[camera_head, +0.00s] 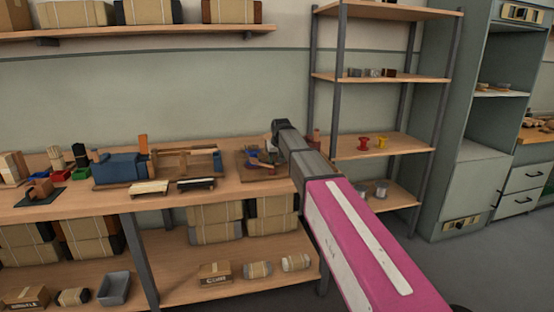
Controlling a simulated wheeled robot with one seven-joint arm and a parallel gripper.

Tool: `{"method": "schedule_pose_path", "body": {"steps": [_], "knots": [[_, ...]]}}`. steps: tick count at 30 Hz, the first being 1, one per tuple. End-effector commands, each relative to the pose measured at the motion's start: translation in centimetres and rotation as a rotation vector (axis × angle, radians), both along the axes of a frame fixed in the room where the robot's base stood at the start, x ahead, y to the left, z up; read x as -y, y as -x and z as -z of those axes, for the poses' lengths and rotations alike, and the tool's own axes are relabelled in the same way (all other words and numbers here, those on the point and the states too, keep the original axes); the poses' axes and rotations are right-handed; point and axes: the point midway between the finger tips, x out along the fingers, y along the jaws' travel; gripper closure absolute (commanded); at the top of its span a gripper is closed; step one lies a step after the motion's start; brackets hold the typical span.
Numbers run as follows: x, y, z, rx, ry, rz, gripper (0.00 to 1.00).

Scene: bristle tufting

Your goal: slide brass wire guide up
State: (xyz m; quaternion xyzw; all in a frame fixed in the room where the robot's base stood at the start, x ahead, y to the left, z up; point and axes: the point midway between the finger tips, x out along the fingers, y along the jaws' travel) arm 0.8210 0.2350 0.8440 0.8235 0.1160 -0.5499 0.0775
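My arm reaches from the lower right to the right end of the workbench (110,197). My gripper (274,141) is at its far end, small and dark, above a small dark brown fixture (248,168). A blue piece (264,164) and a small reddish part show on the fixture beneath it. The brass wire guide cannot be made out at this size; it may be hidden by my arm or among these parts. Whether the fingers are open or shut, or touch anything, cannot be seen.
Left of the fixture stand a blue machine (122,168), a wooden frame (185,162) and two brushes, one pale (150,187), one dark (196,184). A shelf rack (392,78) with red and yellow spools stands right, behind my arm.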

Motion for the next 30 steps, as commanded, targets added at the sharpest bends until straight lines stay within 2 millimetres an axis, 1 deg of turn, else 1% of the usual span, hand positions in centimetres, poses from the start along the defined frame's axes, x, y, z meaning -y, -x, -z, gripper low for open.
{"method": "schedule_pose_path", "body": {"steps": [6, 8, 9, 11, 17, 24, 30], "knots": [[0.0, 0.0, 0.0, 0.000, 0.000, 0.000, 0.49], [0.0, 0.0, 0.0, 0.000, 0.000, 0.000, 0.68], [0.0, 0.0, 0.0, 0.000, 0.000, 0.000, 0.81], [0.0, 0.0, 0.0, 0.000, 0.000, 0.000, 1.00], [0.0, 0.0, -0.3, 0.000, 0.000, 0.000, 1.00], [0.0, 0.0, -2.9, 0.000, 0.000, 0.000, 1.00], [0.0, 0.0, -3.3, 0.000, 0.000, 0.000, 1.00]]}}
